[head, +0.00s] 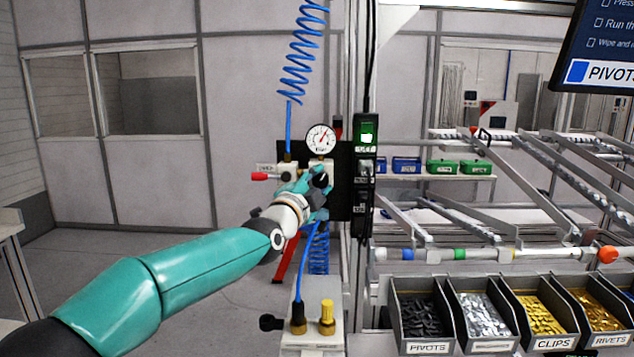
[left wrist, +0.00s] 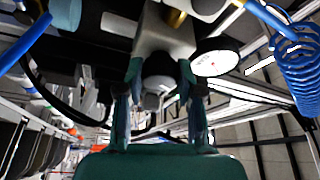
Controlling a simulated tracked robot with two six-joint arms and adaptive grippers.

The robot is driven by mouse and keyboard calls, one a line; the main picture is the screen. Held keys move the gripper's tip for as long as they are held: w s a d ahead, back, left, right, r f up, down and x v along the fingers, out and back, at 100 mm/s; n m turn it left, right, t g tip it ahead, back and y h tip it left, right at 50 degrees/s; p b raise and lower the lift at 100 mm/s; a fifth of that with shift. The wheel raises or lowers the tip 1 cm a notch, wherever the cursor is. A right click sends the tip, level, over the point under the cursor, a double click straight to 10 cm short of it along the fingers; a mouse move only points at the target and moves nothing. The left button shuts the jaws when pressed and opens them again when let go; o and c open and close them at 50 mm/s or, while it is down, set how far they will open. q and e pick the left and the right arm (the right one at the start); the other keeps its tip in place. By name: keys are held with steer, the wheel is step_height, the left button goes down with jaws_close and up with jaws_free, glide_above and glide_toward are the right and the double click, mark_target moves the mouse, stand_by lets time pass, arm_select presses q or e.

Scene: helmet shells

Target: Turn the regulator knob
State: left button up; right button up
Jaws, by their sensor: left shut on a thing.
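The dark regulator knob (head: 320,180) sits below the round white pressure gauge (head: 321,139) on a black panel. My left gripper (head: 314,190) reaches it from the lower left and is shut on it. In the left wrist view, the two fingers stand on either side of the knob (left wrist: 159,68), below the pale regulator body. The gauge also shows there (left wrist: 216,62), at the right of the knob. The gripper partly covers the knob in the head view. My right gripper is not in view.
A red-handled valve (head: 260,176) is left of the regulator. A coiled blue hose (head: 303,55) hangs above, and a blue hose (head: 306,262) runs below. A green-lit box (head: 367,133) is close on the right. Parts bins (head: 427,342) stand at the lower right.

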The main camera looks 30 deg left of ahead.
arm_select(q)
steer(key=shift+w+d+f, duration=0.1)
steer(key=shift+d+f, duration=0.05)
steer(key=o, duration=1.1)
steer(key=shift+o, duration=0.2)
steer(key=shift+s, duration=0.2)
steer(key=s+f, duration=0.1)
steer(key=s, duration=1)
steer(key=shift+s+d+f, duration=0.25)
steer(key=shift+d+f, duration=0.1)
steer(key=shift+d, duration=0.1)
